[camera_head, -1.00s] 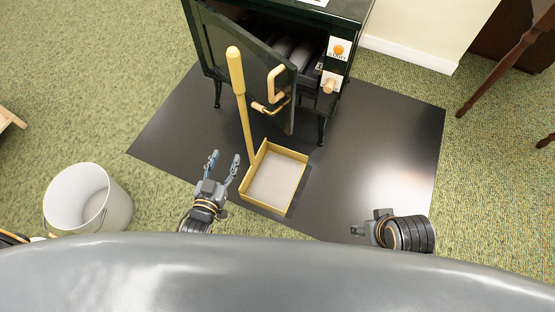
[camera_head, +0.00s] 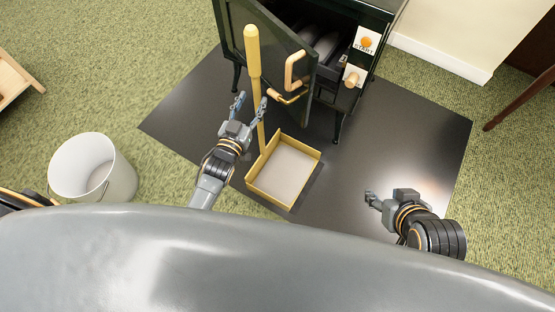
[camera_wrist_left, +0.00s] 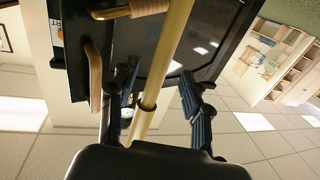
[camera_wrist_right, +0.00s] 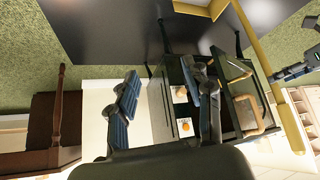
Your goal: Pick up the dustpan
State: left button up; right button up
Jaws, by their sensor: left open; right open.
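The dustpan (camera_head: 287,172) is a yellow-edged box pan with a pale inside, resting on the dark floor plate. Its long yellow handle (camera_head: 254,62) stands upright beside the stove door. My left gripper (camera_head: 250,103) is open near the handle. In the left wrist view the handle (camera_wrist_left: 161,75) runs between the spread fingers (camera_wrist_left: 158,85), with no clear sign of contact. My right gripper (camera_head: 371,198) is open and empty over the plate, right of the pan. The right wrist view shows the handle (camera_wrist_right: 276,85) at the right, away from these fingers (camera_wrist_right: 165,88).
A dark stove (camera_head: 345,25) with its door (camera_head: 270,55) open stands just behind the handle. A white bucket (camera_head: 92,168) stands on the green carpet at the left. A wooden leg (camera_head: 520,104) is at the far right. The plate (camera_head: 420,130) is bare on its right side.

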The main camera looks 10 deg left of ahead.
aim_at(255, 94)
pick_arm(q)
jog(key=w, duration=0.2)
jog(key=w+b, duration=0.1)
jog(key=w, duration=0.1)
jog(key=shift+d, duration=0.25)
jog(key=shift+w+r, duration=0.1)
jog(key=shift+w, duration=0.15)
grip_shut()
pick_arm(e)
jog(key=w+a+r+t+y, duration=0.1)
jog(key=w+a+r+t, duration=0.1)
jog(key=w, duration=0.3)
jog(key=shift+w+r+t, duration=0.25)
jog(key=shift+r+t, duration=0.45)
jog(key=shift+r, duration=0.1)
pick_arm(q)
jog(key=shift+r, duration=0.15)
